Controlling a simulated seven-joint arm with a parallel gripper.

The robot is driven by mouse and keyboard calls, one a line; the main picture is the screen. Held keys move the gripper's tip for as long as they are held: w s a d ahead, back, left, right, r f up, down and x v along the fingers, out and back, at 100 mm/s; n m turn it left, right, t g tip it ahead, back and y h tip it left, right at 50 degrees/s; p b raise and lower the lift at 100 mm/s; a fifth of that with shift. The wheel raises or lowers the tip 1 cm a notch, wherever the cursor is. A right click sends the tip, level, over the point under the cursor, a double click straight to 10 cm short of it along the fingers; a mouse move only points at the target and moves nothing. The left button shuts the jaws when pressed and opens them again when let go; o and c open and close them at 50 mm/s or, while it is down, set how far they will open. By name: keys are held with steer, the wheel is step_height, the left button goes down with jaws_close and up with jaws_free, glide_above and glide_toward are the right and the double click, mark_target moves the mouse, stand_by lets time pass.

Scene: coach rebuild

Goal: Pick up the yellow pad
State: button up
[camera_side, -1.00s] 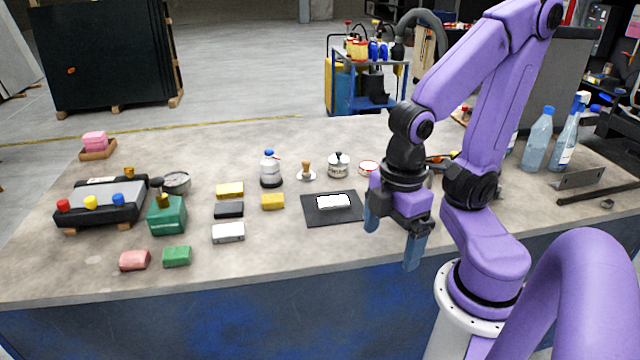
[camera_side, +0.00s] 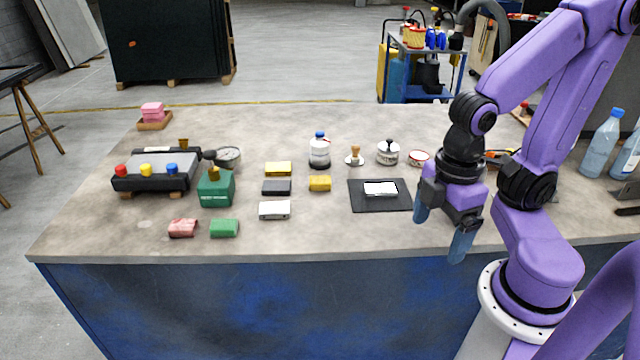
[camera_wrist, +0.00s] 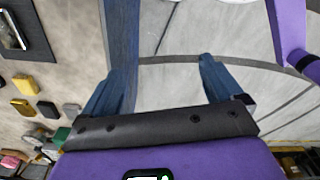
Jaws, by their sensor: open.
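Two yellow pads lie on the bench in the side view. One yellow pad (camera_side: 278,169) is at the back of a short row, behind a black pad (camera_side: 277,187) and a white pad (camera_side: 274,210). The other yellow pad (camera_side: 320,183) lies just right of that row, left of the dark mat (camera_side: 365,203). It also shows at the left of the wrist view (camera_wrist: 23,84). My gripper (camera_side: 440,232) is open and empty, pointing down near the bench's front edge, right of the mat and well right of both yellow pads. Its fingers show in the wrist view (camera_wrist: 155,80).
A white-topped block (camera_side: 380,189) lies on the mat. A green box (camera_side: 215,188), a red pad (camera_side: 183,228) and a green pad (camera_side: 224,228) are at left. A bottle (camera_side: 319,151) and small jars stand behind. The front strip of bench before the mat is clear.

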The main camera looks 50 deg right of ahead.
steer(key=w+a+r+m+t, duration=0.1)
steer(key=w+a+m, duration=0.1)
steer(key=w+m, duration=0.55)
steer(key=m+t+h, duration=0.2)
steer(key=m+h, duration=0.2)
steer(key=m, duration=1.1)
glide_toward(320, 181)
steer(key=shift+n, duration=0.25)
steer(key=x, duration=0.8)
steer(key=shift+f, duration=0.2)
steer(key=c, duration=1.1)
